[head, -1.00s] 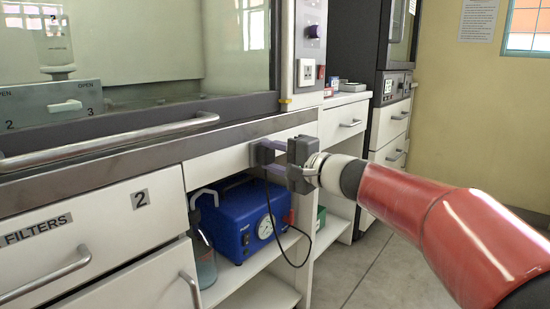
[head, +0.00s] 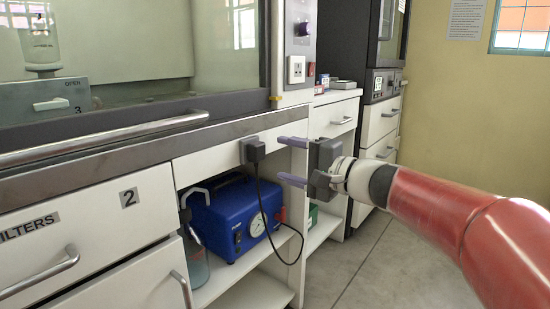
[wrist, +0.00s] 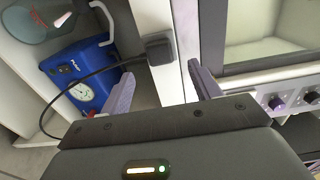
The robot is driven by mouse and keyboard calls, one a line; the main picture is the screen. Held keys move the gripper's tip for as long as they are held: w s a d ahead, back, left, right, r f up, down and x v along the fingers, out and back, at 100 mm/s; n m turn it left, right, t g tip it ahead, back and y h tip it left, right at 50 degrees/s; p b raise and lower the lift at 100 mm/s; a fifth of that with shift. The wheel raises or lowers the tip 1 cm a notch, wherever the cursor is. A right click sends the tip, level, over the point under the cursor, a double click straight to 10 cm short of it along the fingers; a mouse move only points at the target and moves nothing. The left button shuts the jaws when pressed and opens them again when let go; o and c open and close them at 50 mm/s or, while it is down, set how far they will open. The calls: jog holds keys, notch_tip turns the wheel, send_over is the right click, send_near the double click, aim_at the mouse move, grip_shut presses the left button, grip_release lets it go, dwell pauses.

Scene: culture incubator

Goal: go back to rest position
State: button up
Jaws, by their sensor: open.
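My gripper (head: 291,161) is open and empty in the head view, its two purple fingers pointing left toward the cabinet front. A black plug (head: 252,150) with a hanging cable is on the white panel under the hood's edge, left of the fingertips and apart from them. In the wrist view my gripper (wrist: 162,84) has its fingers spread wide, and the black plug (wrist: 159,49) shows beyond and between them. My red arm reaches in from the right.
A blue pump (head: 235,218) with a gauge stands on the open shelf, beside a bottle (head: 194,260). The hood's front handle (head: 110,137) and drawer handles stick out at left. A dark incubator unit (head: 385,60) stands at the back. Floor (head: 390,265) is clear below my arm.

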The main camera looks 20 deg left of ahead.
jog(key=shift+s+d, duration=0.15)
jog(key=shift+d, duration=0.2)
jog(key=s+d+f+n+g+h, duration=0.1)
jog(key=s+d+f+n+h, duration=0.1)
jog(key=s+d+f+h, duration=0.85)
jog(key=s+d+f+n+h, duration=0.2)
jog(key=s+d+f+h, duration=0.4)
jog(key=s+d+f, duration=0.85)
jog(key=d+r+p, duration=0.3)
jog(key=r+p, duration=0.9)
jog(key=r, duration=0.3)
jog(key=shift+s+p, duration=0.35)
